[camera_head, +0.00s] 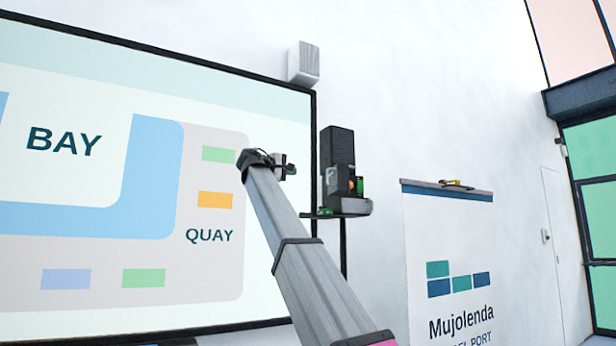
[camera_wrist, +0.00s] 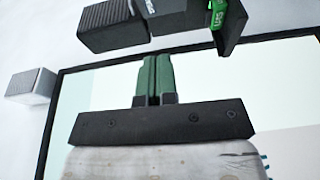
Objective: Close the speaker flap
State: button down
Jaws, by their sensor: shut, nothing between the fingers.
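The dark speaker (camera_head: 338,147) stands upright on a small shelf, right of the big wall map. In the wrist view the speaker (camera_wrist: 108,18) lies across the top edge, partly cut off. A dark flap with a green label (camera_wrist: 230,30) sticks out from the speaker's body there, at an angle to it. In the head view small green and orange parts show low on the speaker, but the flap's outline is hard to tell. My gripper (camera_head: 291,170) is left of the speaker, apart from it. Its green fingers (camera_wrist: 152,75) are together and empty, short of the speaker.
The shelf (camera_head: 322,214) carries the speaker on a thin dark post. A white box (camera_head: 303,63) is mounted on the wall above. The framed map (camera_head: 150,180) fills the left. A banner stand (camera_head: 450,260) stands to the right. Open space lies between speaker and banner.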

jog(key=x, duration=0.9)
send_near(333, 181)
jog(key=shift+w+d+r, duration=0.2)
jog(key=shift+w+d, duration=0.35)
jog(key=shift+d, duration=0.2)
jog(key=shift+s+d+n+t+y, duration=0.15)
jog(key=shift+d+n+t+y, duration=0.15)
jog(key=shift+d, duration=0.3)
